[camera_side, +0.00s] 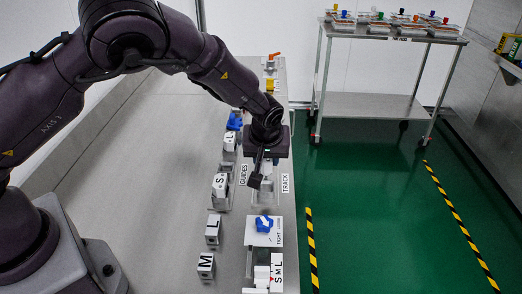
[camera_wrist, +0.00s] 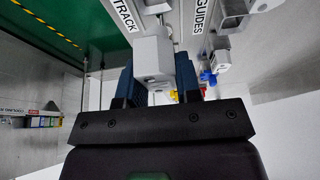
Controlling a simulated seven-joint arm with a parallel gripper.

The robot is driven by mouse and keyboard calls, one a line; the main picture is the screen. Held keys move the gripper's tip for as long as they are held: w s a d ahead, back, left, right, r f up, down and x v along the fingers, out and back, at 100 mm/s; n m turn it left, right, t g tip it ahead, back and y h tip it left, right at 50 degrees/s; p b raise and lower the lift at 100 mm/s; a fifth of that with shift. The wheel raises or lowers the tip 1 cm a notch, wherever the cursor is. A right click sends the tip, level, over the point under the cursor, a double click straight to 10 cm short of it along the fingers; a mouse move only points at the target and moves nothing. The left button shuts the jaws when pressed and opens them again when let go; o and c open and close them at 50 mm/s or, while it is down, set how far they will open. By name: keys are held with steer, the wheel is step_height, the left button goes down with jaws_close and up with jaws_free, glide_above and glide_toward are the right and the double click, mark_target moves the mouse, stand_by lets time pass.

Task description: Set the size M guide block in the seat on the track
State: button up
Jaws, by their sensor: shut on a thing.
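My gripper (camera_side: 258,180) is over the track (camera_side: 266,197), pointing down. In the wrist view my gripper (camera_wrist: 157,85) is shut on a white guide block (camera_wrist: 152,58), with a blue-grey finger on each side. No size letter shows on that block. My gripper hides most of it and the seat in the side view, so I cannot tell whether it touches the seat. A block marked M (camera_side: 206,265) stands at the front left of the bench. Blocks marked L (camera_side: 213,231) and S (camera_side: 220,185) stand behind it.
A blue knob (camera_side: 264,224) sits on a white plate in front of the track. A board lettered S M L (camera_side: 277,272) is nearer the front. Another guide block (camera_side: 230,141) stands behind S. A trolley (camera_side: 365,103) stands at the back right. The bench at left is clear.

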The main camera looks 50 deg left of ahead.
mark_target(266, 174)
steer(key=shift+f, duration=3.05)
steer(key=shift+f, duration=0.1)
steer(key=o, duration=1)
